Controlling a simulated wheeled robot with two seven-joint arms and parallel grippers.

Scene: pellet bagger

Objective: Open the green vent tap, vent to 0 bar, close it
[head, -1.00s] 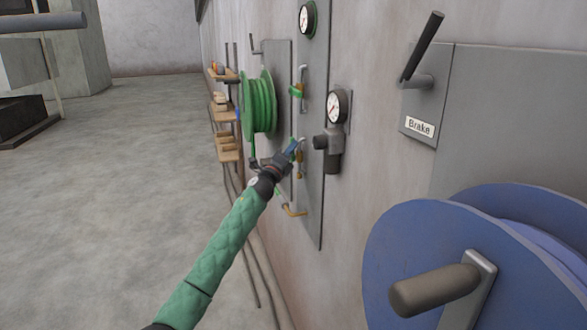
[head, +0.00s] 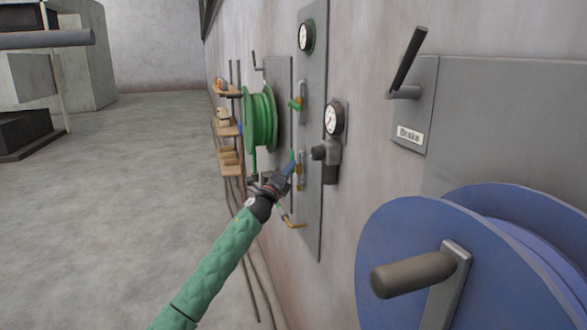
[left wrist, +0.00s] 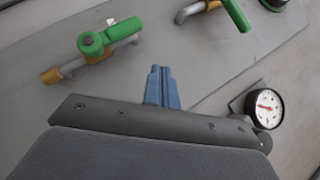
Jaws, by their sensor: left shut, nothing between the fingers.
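Two green-handled taps are on a narrow grey wall panel (head: 312,215). I cannot tell which is the vent tap. The upper tap (head: 296,103) has its handle sticking out across its pipe; it seems to be the one at the top right of the left wrist view (left wrist: 238,14). The lower tap (head: 292,156) is partly hidden by my gripper. In the left wrist view a green tap (left wrist: 97,42) with brass ends has its handle roughly along its pipe. My left gripper (head: 288,170) is shut and empty, close to the lower tap; its blue fingertips (left wrist: 160,72) appear apart from both taps. My right gripper is out of view.
A dial gauge (head: 333,118) on a dark fitting sits right of the panel; another gauge (head: 306,37) is at its top. A green hose reel (head: 260,118) and shelves (head: 228,128) stand beyond. A large blue reel (head: 415,250) fills the right foreground.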

